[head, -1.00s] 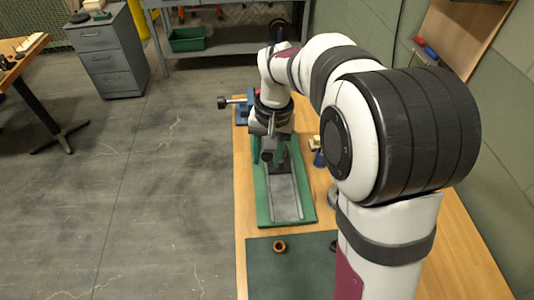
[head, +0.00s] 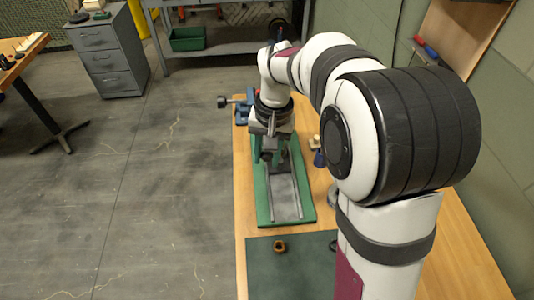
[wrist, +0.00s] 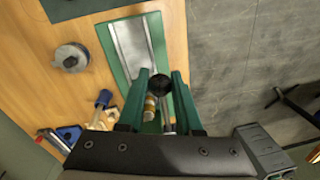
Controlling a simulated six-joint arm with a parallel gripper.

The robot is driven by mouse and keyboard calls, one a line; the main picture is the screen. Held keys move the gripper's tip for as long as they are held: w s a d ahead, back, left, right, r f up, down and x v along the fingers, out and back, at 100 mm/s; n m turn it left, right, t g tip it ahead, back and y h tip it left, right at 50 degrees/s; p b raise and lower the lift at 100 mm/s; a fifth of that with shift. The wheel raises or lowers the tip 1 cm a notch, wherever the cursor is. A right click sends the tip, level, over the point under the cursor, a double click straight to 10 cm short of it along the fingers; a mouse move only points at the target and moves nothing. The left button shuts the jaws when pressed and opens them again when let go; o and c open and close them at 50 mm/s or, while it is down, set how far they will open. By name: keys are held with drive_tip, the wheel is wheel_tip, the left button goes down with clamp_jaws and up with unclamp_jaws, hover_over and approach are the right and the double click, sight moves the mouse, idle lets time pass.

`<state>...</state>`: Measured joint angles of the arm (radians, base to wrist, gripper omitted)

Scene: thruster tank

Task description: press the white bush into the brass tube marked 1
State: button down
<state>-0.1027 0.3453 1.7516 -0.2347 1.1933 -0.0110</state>
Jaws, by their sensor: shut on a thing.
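My gripper (head: 270,133) is over the green press (head: 262,208) at the far end of the bench. In the wrist view its two green fingers (wrist: 161,79) are shut on a round black knob (wrist: 160,85), which seems to top a grey rod that runs back toward the wrist. Just left of the rod, between the fingers, is a small brass and cream cylinder (wrist: 150,107); it may be the brass tube, and I cannot make out a mark on it. I cannot pick out the white bush for certain.
A grey round pot (wrist: 71,57) and a blue-handled tool (wrist: 104,98) stand left of the press in the wrist view, with a blue vise (wrist: 68,133). A dark green mat (head: 262,275) with an orange-brown ring (head: 280,246) lies at the near end.

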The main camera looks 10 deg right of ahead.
idle(0.5)
drive_tip(key=shift+s+f, duration=0.15)
drive_tip(key=shift+f, duration=0.25)
drive_tip(key=c, duration=0.6)
unclamp_jaws()
drive_tip(key=r, duration=0.5)
drive_tip(key=d+r, duration=0.1)
drive_tip(key=r, duration=0.9)
drive_tip(key=shift+s+d+r, duration=0.15)
drive_tip(key=shift+r, duration=0.25)
